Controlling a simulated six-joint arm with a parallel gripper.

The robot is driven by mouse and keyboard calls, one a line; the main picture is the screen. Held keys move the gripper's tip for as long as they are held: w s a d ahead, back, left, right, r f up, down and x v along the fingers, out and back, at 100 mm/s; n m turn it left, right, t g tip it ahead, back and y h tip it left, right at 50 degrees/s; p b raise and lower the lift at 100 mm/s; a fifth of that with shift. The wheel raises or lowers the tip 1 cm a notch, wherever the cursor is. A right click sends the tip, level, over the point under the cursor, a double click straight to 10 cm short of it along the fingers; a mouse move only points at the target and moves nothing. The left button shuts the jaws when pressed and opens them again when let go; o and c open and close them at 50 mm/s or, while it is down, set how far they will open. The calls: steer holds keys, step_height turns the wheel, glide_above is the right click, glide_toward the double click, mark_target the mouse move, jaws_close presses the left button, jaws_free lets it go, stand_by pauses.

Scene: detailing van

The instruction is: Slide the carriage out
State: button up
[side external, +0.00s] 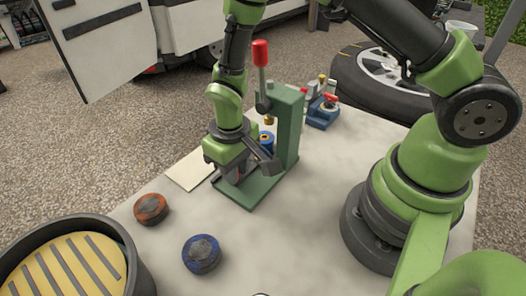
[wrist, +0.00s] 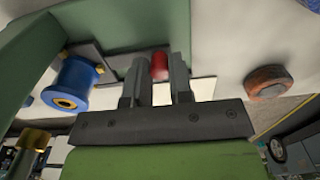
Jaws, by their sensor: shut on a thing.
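A green press (side external: 290,122) with a red-handled lever (side external: 260,53) stands on the table. On its green base (side external: 248,192) is the carriage, a dark grey plate (wrist: 118,61) carrying a blue spool-shaped part with a brass centre (wrist: 73,84). The blue part also shows in the side view (side external: 266,141), close to the press column. My gripper (side external: 238,174) is low over the front of the base. In the wrist view its fingers (wrist: 159,76) are shut on a red knob (wrist: 159,66) at the carriage's end. My gripper hides much of the carriage in the side view.
A pale sheet (side external: 189,171) lies left of the base. An orange-brown round pad (side external: 151,209) and a blue one (side external: 202,253) lie in front. A dark bucket with a yellow slatted insert (side external: 75,262) is at lower left. A blue fixture (side external: 322,112) stands behind the press.

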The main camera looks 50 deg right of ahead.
steer(key=shift+a, duration=3.3)
steer(key=o, duration=0.9)
steer(key=shift+r, duration=0.1)
steer(key=shift+r, duration=2.4)
